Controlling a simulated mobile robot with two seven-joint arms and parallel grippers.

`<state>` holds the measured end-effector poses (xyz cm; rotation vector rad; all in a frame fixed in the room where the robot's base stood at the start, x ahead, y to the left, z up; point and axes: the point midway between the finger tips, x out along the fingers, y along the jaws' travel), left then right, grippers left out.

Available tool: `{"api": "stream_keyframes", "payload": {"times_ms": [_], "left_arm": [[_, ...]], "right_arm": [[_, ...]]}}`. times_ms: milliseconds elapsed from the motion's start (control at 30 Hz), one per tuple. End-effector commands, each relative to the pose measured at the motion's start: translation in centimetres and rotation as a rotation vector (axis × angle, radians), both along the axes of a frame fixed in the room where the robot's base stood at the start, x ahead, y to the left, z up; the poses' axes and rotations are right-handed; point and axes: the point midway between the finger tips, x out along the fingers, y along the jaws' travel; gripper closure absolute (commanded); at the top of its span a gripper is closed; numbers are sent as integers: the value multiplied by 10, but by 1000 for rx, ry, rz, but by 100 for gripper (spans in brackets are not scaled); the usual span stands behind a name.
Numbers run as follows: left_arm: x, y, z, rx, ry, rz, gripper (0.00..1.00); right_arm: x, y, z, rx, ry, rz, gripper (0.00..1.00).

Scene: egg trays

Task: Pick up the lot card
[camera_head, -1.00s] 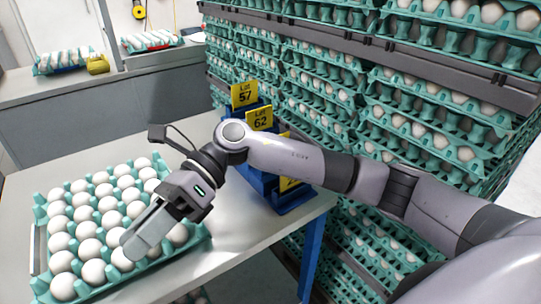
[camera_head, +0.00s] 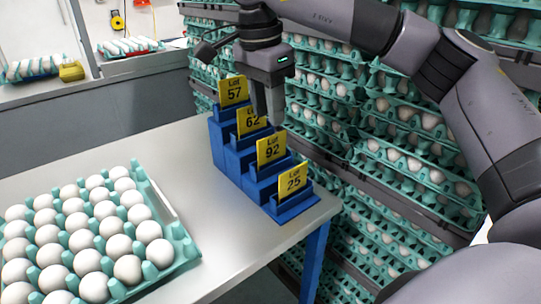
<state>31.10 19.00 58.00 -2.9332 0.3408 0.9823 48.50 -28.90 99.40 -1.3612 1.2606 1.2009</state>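Several yellow lot cards stand in a stepped blue rack on the table: Lot 57 (camera_head: 233,91) at the top, Lot 62 (camera_head: 249,124), Lot 92 (camera_head: 271,149), and Lot 25 (camera_head: 292,182) at the lowest step. My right gripper (camera_head: 268,112) points down over the rack, its fingers close by the right side of the Lot 62 card and above the Lot 92 card. The gap between its fingers is not clear, and I cannot tell whether it touches a card. My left gripper is not in view.
A teal tray (camera_head: 187,252) full of white eggs sits at the front left of the grey table (camera_head: 130,152). Stacked egg trays (camera_head: 345,150) stand close behind and right of the rack. The table between tray and rack is clear.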

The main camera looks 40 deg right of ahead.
Motion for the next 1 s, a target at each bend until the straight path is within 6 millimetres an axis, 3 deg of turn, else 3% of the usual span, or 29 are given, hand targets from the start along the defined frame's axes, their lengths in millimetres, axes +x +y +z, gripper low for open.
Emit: {"api": "stream_keyframes", "payload": {"times_ms": [333, 667, 800, 1000], "left_arm": [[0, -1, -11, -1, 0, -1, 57], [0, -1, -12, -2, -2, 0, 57], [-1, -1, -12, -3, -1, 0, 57], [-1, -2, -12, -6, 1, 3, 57]], "right_arm": [[0, -7, -50, 3, 1, 0, 65], [0, -7, -57, 4, -1, 1, 65], [0, -7, -57, 4, -1, 1, 100], [0, -7, -57, 5, 0, 1, 100]]}}
